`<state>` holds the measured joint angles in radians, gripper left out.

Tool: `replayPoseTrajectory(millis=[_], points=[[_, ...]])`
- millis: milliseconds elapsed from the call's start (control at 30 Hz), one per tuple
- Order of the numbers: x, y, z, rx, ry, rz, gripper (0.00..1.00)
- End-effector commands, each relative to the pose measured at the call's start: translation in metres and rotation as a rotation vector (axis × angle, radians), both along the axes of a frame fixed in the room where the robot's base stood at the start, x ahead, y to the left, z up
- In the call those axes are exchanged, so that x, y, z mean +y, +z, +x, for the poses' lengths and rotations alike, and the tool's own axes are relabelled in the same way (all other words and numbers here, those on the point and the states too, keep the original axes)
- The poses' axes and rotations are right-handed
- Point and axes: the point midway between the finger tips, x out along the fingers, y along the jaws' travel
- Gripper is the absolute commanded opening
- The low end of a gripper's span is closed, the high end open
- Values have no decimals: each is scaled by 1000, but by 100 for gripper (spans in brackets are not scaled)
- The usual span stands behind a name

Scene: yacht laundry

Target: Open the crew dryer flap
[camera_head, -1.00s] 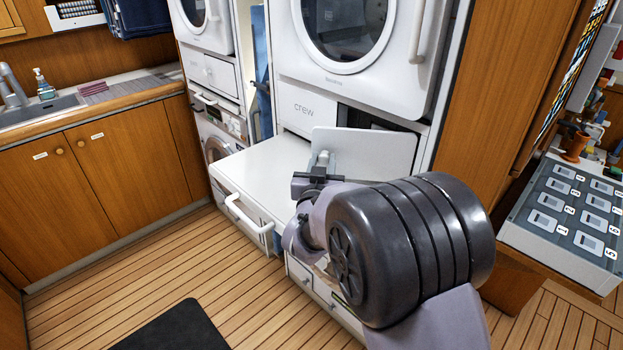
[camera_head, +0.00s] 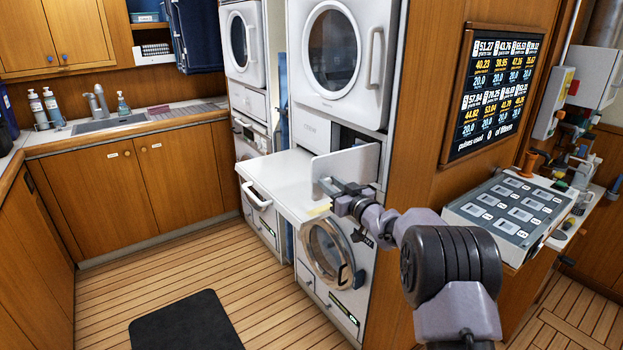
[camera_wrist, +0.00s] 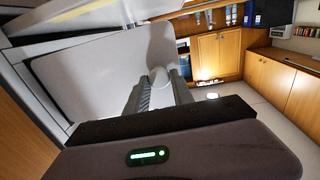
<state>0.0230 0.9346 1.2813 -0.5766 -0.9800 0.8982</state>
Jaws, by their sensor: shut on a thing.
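The crew dryer flap (camera_head: 350,160) is a plain pale-grey panel below the crew dryer (camera_head: 340,60). It stands swung out from the front, with the dark opening (camera_head: 350,142) partly showing behind its top edge. My gripper (camera_head: 328,188) is at the flap's lower left. In the wrist view, the flap (camera_wrist: 90,75) fills the upper left, and a round white knob (camera_wrist: 158,78) sits between the fingers of my gripper (camera_wrist: 158,92). The gripper is shut on this knob. The flap's hinge is not clear to see.
A white pull-out shelf (camera_head: 275,180) with a bar handle juts out left of the flap. A round-door machine (camera_head: 325,255) is below. A grey button panel (camera_head: 515,215) stands to the right. The wooden floor at left is clear apart from a dark mat (camera_head: 187,325).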

Motion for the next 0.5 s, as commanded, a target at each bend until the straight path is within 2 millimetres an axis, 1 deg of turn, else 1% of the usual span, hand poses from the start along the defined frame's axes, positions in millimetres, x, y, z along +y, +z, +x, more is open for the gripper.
replayPoseTrajectory(millis=[33,200,500], points=[[-7,7,-2,-3,25,-1,0],[-22,6,-12,-4,114,-1,0],[-35,3,-23,-6,194,1,0]])
